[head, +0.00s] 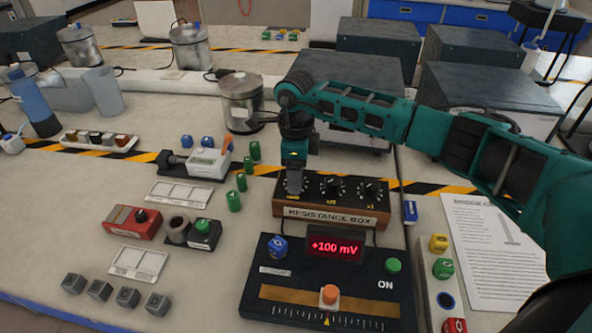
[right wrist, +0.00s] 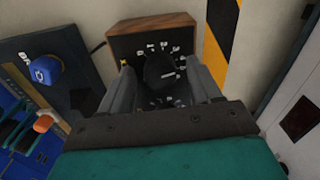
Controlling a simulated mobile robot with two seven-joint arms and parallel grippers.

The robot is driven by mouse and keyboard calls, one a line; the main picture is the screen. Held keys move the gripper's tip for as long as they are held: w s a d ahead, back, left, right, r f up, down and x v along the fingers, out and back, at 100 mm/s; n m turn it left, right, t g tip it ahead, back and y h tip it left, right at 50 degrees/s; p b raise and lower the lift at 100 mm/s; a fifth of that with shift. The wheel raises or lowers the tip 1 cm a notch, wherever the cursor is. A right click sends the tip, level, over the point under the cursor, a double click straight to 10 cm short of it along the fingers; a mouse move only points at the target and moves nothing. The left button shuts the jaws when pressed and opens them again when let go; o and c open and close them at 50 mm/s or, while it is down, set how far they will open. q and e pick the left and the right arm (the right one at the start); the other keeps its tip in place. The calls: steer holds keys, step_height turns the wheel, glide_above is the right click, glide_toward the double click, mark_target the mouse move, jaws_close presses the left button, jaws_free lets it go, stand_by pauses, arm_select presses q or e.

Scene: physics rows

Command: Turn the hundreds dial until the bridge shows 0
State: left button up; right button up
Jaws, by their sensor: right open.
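The resistance box (head: 330,213) is a wooden-sided box with a black top and a row of dials. Its middle dial (head: 332,186) and right dial (head: 371,188) show clearly. My right gripper (head: 294,186) points down at the left, hundreds dial, hiding it in the head view. In the right wrist view that black dial (right wrist: 160,72) lies between the open fingers of the right gripper (right wrist: 163,88); I cannot tell whether they touch it. The bridge (head: 260,303) stands in front, and its red display (head: 334,246) reads +100 mV. My left gripper is not in view.
The bridge carries a blue knob (head: 277,246), a green button (head: 393,265) by "ON" and an orange slider knob (head: 329,294). A printed sheet (head: 490,245) lies right. A metal pot (head: 241,102) stands behind.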

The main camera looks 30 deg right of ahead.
steer(key=c, duration=1)
steer(key=shift+c, duration=0.2)
steer(key=shift+m, duration=0.3)
steer(key=shift+m+p, duration=0.35)
steer(key=shift+m, duration=2.25)
steer(key=o, duration=1)
steer(key=shift+o, duration=0.2)
